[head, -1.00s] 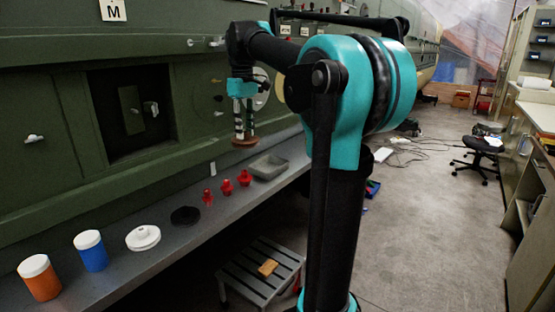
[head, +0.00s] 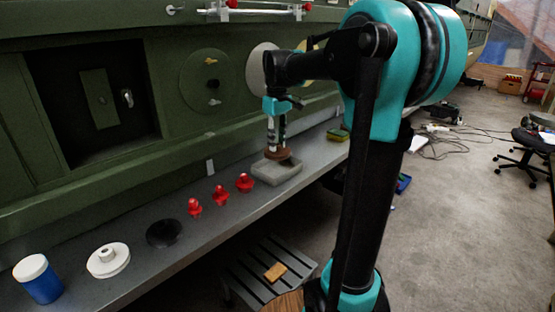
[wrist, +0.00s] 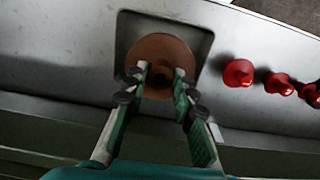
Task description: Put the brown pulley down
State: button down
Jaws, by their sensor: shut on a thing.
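The brown pulley (head: 279,155) is a flat brown disc held by my gripper (head: 275,146) at the grey tray (head: 276,175) on the shelf. In the wrist view the pulley (wrist: 168,52) shows as a round disc with a central hub, and both fingertips of my gripper (wrist: 162,75) are closed on the hub. The disc lies over the tray (wrist: 201,40), inside its outline in that view. I cannot tell whether the disc touches the tray floor.
Red knobbed parts (head: 220,195) stand left of the tray on the grey shelf (head: 205,222). Farther left are a black disc (head: 164,233), a white pulley (head: 108,260) and a blue jar (head: 39,279). A green and yellow sponge-like block (head: 337,135) lies right of the tray. The green fuselage wall (head: 60,170) rises behind.

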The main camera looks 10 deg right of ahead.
notch_tip(320, 180, down, 7)
jog(key=shift+r, duration=0.2)
dwell(0.3)
jog(key=c, duration=1.3)
grip_release()
jog(key=shift+o, duration=0.2)
notch_tip(320, 180, up, 12)
